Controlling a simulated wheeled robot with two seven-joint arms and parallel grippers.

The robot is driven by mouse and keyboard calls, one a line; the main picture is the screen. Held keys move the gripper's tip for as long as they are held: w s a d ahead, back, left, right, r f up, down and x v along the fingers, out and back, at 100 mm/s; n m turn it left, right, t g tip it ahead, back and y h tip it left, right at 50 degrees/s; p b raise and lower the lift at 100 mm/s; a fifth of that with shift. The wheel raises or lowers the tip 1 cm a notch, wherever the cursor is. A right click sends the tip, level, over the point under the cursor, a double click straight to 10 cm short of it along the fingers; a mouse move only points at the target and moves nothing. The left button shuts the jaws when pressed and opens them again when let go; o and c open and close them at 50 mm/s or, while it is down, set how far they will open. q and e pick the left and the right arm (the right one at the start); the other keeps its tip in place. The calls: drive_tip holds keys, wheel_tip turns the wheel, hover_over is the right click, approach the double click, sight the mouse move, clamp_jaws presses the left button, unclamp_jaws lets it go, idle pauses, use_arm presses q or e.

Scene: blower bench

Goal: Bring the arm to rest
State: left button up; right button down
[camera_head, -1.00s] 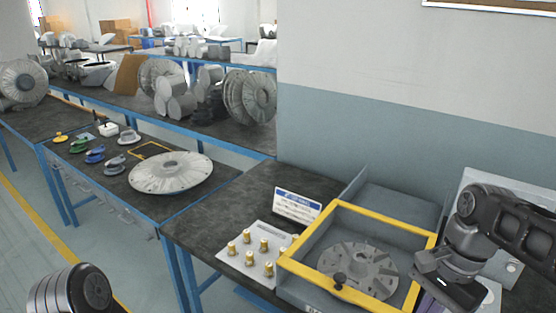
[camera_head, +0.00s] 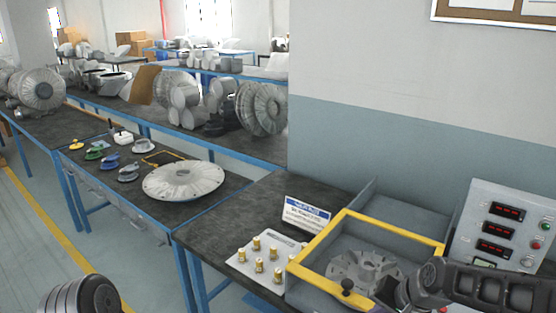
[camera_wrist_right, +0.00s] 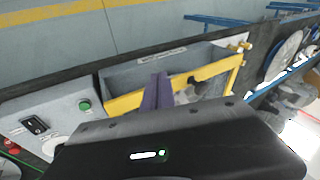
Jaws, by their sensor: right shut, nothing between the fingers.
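My right arm reaches in from the lower right in the head view, its wrist low over the right end of the yellow-framed box (camera_head: 318,250). In the right wrist view the purple fingers of my right gripper (camera_wrist_right: 157,92) are closed together with nothing between them. They show in front of the yellow-framed box (camera_wrist_right: 125,103); I cannot tell if they touch it. Part of my left arm shows at the lower left of the head view, but its gripper is out of frame.
A finned grey disc (camera_head: 365,270) lies in the box. A control panel (camera_head: 500,228) with red displays stands right of it. Brass fittings (camera_head: 258,258) sit on a plate at left. A large pale disc (camera_head: 183,180) lies on the neighbouring table. Bare bench (camera_head: 255,208) lies behind the plate.

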drive_tip(key=s+a+f+n, duration=0.2)
drive_tip(key=s+a+f, duration=0.15)
drive_tip(key=f, duration=0.65)
drive_tip(key=s+a+f+n, duration=0.15)
drive_tip(key=a+f, duration=0.35)
drive_tip(key=f, duration=0.5)
drive_tip(key=s+a+f+g, duration=0.2)
drive_tip(key=s+f, duration=0.4)
drive_tip(key=s, duration=0.3)
drive_tip(key=s+a+f+g+y+b, duration=0.1)
drive_tip(key=s+a+f, duration=0.3)
drive_tip(key=s, duration=0.5)
wheel_tip(320, 180, down, 2)
drive_tip(key=shift+s+f+n+g, duration=0.1)
drive_tip(key=shift+s+n+g, duration=0.1)
drive_tip(key=shift+n+g, duration=0.4)
